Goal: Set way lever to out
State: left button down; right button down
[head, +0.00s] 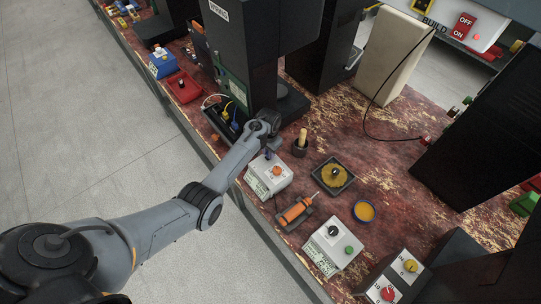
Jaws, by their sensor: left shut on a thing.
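A white control box (262,186) with a printed label and an orange knob (276,171) stands near the table's left edge. My left gripper (268,151) points down at the back of this box. It is shut on what looks like the box's lever, which is mostly hidden behind the fingers and wrist. I cannot read the label or tell the lever's position. My right gripper is not in view.
A wooden-handled tool (301,141), a dark tray with yellow contents (345,186), an orange tool (295,212) and a second white box (326,250) stand close by. A dark column (246,60) rises behind. The floor on the left is clear.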

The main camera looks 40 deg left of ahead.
pick_arm(q)
jog(key=c, duration=1)
grip_release()
jog(key=shift+w, duration=0.2)
jog(key=shift+o, duration=0.2)
jog(key=shift+r, duration=0.5)
notch_tip(320, 180, up, 10)
jog(key=p, duration=0.1)
jog(key=shift+p, duration=0.3)
jog(key=shift+s+f, duration=0.1)
jog(key=shift+f, duration=0.05)
